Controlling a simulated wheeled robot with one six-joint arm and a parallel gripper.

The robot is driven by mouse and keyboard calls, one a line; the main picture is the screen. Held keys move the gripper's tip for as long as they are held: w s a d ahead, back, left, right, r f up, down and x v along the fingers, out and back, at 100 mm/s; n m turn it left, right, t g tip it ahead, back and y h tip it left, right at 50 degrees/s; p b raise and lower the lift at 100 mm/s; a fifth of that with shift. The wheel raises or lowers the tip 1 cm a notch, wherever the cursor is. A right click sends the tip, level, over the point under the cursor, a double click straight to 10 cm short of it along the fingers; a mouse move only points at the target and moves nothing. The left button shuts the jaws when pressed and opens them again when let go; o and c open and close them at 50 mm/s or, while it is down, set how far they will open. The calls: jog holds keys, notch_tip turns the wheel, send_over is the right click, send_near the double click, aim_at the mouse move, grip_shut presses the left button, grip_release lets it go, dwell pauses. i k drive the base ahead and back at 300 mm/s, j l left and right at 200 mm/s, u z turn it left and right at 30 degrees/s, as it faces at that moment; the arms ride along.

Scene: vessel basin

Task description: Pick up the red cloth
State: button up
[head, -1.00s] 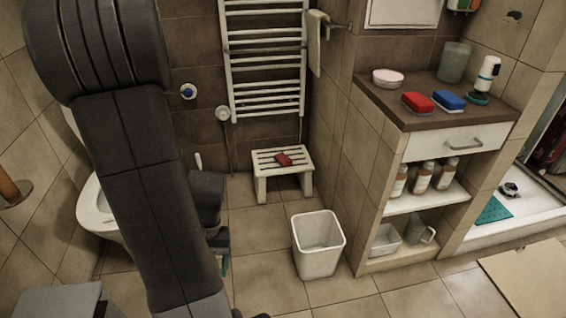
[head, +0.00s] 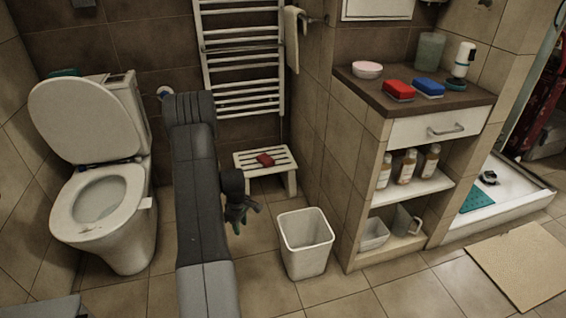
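My gripper (head: 247,218) is dark with greenish tips and hangs in front of the stool, nearer to me and a little left of the cloth. Its fingers look spread apart, with nothing seen between them. It is apart from the cloth. My arm covers part of the floor and wall left of the stool.
A white bin (head: 305,243) stands on the floor right of my gripper. The shelf unit (head: 352,205) rises at right, with a red sponge (head: 398,88) and a blue sponge (head: 429,86) on top. A toilet (head: 105,205) stands at left. The floor before the bin is clear.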

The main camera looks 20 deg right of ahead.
aim_at(266, 160)
jog(key=i+z, duration=0.55)
jog(key=z, duration=0.15)
jog(key=i+j+z, duration=0.1)
jog(key=i+j, duration=0.2)
jog(key=i, duration=0.25)
jog(key=i+j, duration=0.3)
jog(key=i, duration=0.2)
jog(key=i+j+z, duration=0.15)
jog(key=i+j, duration=0.2)
jog(key=i, duration=0.2)
